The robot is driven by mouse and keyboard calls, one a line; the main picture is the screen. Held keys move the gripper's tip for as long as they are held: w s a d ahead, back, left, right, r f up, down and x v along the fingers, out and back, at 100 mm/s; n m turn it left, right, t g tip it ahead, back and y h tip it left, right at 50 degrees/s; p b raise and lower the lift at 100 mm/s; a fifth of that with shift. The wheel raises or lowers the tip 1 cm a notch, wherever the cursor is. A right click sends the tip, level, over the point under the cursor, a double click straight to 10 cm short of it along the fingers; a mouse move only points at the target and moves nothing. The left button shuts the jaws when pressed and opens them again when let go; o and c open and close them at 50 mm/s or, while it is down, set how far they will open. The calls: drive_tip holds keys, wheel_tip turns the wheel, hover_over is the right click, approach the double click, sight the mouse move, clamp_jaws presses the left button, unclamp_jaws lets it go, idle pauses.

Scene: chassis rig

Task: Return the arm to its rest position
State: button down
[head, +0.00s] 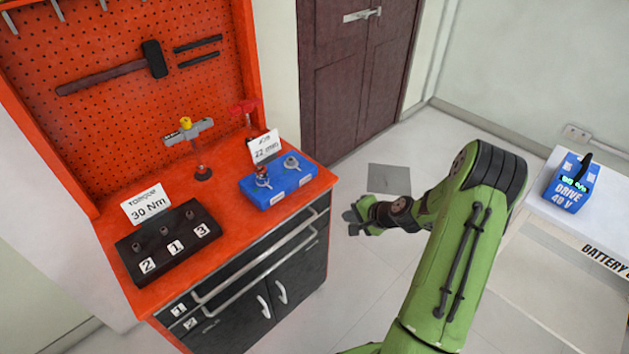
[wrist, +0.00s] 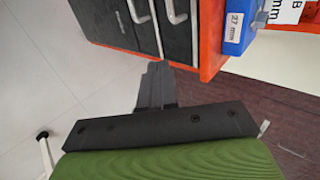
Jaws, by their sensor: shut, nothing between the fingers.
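My green arm (head: 465,235) reaches out over the open floor between the orange workbench and the white battery stand. My gripper (head: 352,220) is at its far end, to the right of the bench and apart from it in the head view. In the wrist view my gripper (wrist: 155,72) shows as dark fingers close together, shut with nothing between them. The bench's dark cabinet front and part of its orange edge (wrist: 212,55) lie beyond the fingers.
The orange workbench (head: 230,198) holds a black torque block (head: 160,250) and a blue socket tray (head: 275,187). A blue battery (head: 572,187) stands on the white stand at right. A brown door (head: 350,80) is behind. Grey floor is clear around my gripper.

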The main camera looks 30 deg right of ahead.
drive_tip(key=s+a+r+n+g+h+p, duration=0.1)
drive_tip(key=s+a+r+n+g+p, duration=0.15)
drive_tip(key=a+r+n, duration=0.55)
drive_tip(key=s+a+r+n+g+h+p, duration=0.1)
drive_tip(key=s+a+r, duration=0.4)
drive_tip(key=r, duration=0.7)
drive_tip(key=s+a+r+n+p, duration=0.1)
drive_tip(key=s+a+r+n, duration=0.1)
drive_tip(key=s+r, duration=0.3)
drive_tip(key=s+a+r+n+h+p, duration=0.1)
drive_tip(key=s+a+r+n, duration=0.2)
drive_tip(key=s, duration=0.9)
wheel_tip(320, 180, up, 3)
drive_tip(key=shift+s+a+f, duration=0.1)
drive_tip(key=shift+s+a, duration=0.25)
drive_tip(key=shift+a, duration=0.35)
